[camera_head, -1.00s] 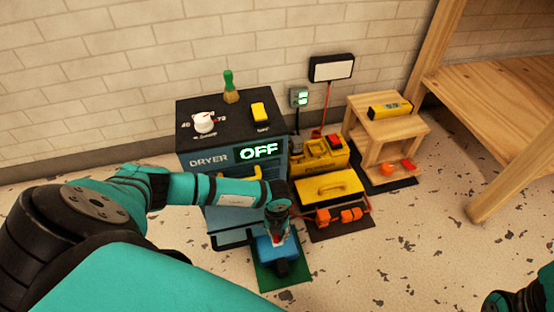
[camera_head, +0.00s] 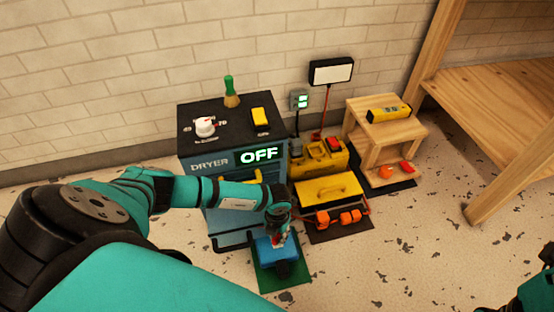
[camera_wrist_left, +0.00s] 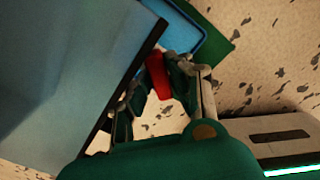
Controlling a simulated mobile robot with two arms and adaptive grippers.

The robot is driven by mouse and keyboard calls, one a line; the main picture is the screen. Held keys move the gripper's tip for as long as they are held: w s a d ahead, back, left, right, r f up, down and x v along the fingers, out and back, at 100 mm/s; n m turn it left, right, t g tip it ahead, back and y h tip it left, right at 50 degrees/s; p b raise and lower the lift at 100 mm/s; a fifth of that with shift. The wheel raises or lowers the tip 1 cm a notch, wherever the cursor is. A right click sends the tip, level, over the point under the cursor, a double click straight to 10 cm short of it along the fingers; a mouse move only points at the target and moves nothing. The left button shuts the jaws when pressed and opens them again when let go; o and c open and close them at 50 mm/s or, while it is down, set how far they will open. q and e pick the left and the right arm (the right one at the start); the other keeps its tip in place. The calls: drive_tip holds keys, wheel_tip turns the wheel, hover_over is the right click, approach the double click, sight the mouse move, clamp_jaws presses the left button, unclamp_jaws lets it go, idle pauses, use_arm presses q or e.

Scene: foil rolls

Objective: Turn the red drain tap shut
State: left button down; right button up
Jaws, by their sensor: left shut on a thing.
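The dryer (camera_head: 222,160) is a dark blue-grey cabinet with a lit OFF sign. My left gripper (camera_head: 278,238) is low at its front right corner, just above a blue container (camera_head: 268,252) on a green mat (camera_head: 265,283). The red drain tap (camera_wrist_left: 157,76) shows in the left wrist view between the fingers of my left gripper (camera_wrist_left: 160,88), which is shut on it. The blue container (camera_wrist_left: 180,32) lies just beyond the tap there. The fingers and arm hide much of the tap in the head view. Only part of my right arm shows at bottom right.
A yellow toolbox (camera_head: 328,187) and an orange reel or cord (camera_head: 340,217) stand right of the dryer. Further right are a small wooden step stand (camera_head: 385,118) and a wooden bench (camera_head: 500,90). The speckled floor in front is clear.

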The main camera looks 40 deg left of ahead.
use_arm(q)
drive_tip(key=c, duration=1.2)
unclamp_jaws()
drive_tip(key=shift+c, duration=0.2)
wheel_tip(320, 180, up, 12)
